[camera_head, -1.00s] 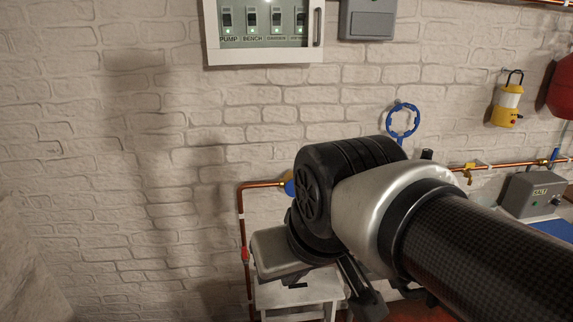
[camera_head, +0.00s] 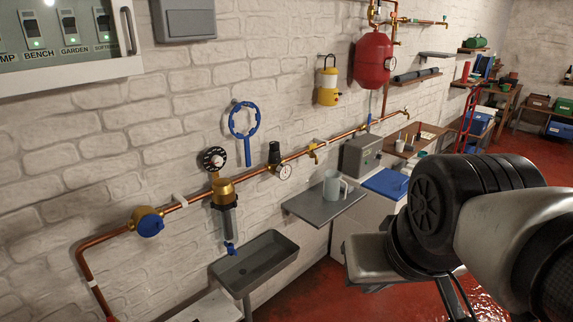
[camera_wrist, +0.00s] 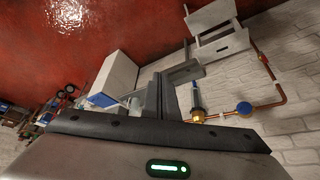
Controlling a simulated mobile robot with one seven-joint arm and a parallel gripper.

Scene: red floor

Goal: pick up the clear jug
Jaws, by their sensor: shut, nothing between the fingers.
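The clear jug (camera_head: 332,187) stands upright on a small grey wall shelf (camera_head: 312,208) in the middle of the head view, with its handle on the right side. My gripper (camera_head: 458,303) is at the lower right of the head view, its fingers partly cut off by the bottom edge. It is apart from the jug, to its right and nearer the camera. In the wrist view my gripper (camera_wrist: 172,95) is shut and empty. A pale shape left of the fingers there may be the jug, but I cannot tell.
A grey sink (camera_head: 256,262) stands left of and below the shelf. A copper pipe with a gold filter (camera_head: 224,192) and a gauge (camera_head: 285,172) runs along the wall behind. A grey box (camera_head: 362,156) and a blue-topped white cabinet (camera_head: 386,184) are to the right. Red floor is open beyond.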

